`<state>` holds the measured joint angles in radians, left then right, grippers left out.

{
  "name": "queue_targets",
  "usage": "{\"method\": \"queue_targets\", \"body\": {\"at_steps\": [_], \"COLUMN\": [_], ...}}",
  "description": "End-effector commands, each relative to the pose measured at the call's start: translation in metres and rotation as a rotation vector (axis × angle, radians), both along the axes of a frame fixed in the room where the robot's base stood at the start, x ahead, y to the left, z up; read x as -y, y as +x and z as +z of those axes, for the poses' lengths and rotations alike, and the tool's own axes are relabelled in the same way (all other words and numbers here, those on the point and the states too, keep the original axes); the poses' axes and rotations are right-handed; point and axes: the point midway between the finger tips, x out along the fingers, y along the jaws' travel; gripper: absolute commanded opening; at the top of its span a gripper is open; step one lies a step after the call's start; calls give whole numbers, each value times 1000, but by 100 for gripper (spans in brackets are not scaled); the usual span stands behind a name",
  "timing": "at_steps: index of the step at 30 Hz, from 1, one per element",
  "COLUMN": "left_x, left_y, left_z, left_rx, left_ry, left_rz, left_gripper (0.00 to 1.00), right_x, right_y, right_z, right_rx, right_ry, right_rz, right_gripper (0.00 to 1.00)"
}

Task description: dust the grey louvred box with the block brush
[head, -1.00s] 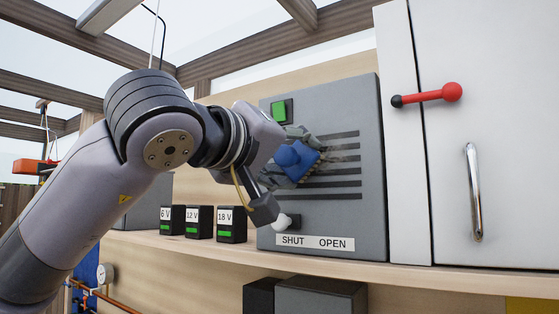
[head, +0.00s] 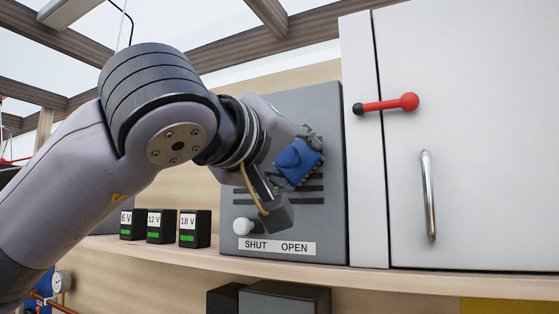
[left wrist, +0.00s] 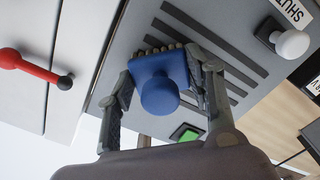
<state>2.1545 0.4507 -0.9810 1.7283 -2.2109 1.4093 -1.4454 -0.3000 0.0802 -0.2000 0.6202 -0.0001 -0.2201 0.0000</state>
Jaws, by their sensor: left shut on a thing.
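The grey louvred box (head: 332,215) stands on the shelf, with dark horizontal slots across its front. My left gripper (head: 301,158) is shut on the blue block brush (head: 296,165), which is at the right part of the slots. In the left wrist view the two fingers hold the brush (left wrist: 158,80) from both sides, its blue knob towards the camera. Its bristles face the slotted front (left wrist: 225,45) and seem to touch it. My left arm hides the box's upper left in the head view. The right gripper is not in view.
A white knob (head: 243,227) sits above the SHUT/OPEN label (head: 277,247). A green button (left wrist: 187,132) shows in the left wrist view. Black voltage blocks (head: 160,227) stand left of the box. A white cabinet with a red lever (head: 388,105) and metal handle (head: 429,198) is at right.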

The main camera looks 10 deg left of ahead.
Motion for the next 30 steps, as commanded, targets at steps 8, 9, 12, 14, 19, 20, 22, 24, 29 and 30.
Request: {"method": "queue_targets", "body": {"at_steps": [8, 9, 12, 14, 19, 20, 22, 24, 29, 30], "left_x": [13, 12, 9, 4, -10, -13, -16, -18, -24, -26], "left_y": [-4, -3, -2, -1, 4, 4, 5, 6, 8, 9], "left_z": [-1, 0, -1, -1, -1, -1, -1, -1, -1, 0], "left_rx": [0, -1, -2, -2, -2, -2, -3, -2, -2, -3], "left_ry": [0, -1, -1, -2, -2, -2, -2, 0, -1, -1], "left_rz": [0, 1, 1, 3, 4, 3, 2, 1, 3, 4], "left_gripper": [26, 26, 26, 26, 26, 26, 26, 26, 26, 26], "right_x": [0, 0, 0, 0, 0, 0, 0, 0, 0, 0], "right_y": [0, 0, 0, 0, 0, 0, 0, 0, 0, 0], "right_z": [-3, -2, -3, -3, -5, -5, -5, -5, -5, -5], "right_rx": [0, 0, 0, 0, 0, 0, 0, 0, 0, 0], "right_ry": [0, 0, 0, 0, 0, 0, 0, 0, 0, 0], "right_rz": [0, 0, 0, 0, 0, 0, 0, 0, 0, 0], "right_gripper": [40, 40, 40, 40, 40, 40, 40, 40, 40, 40]}}
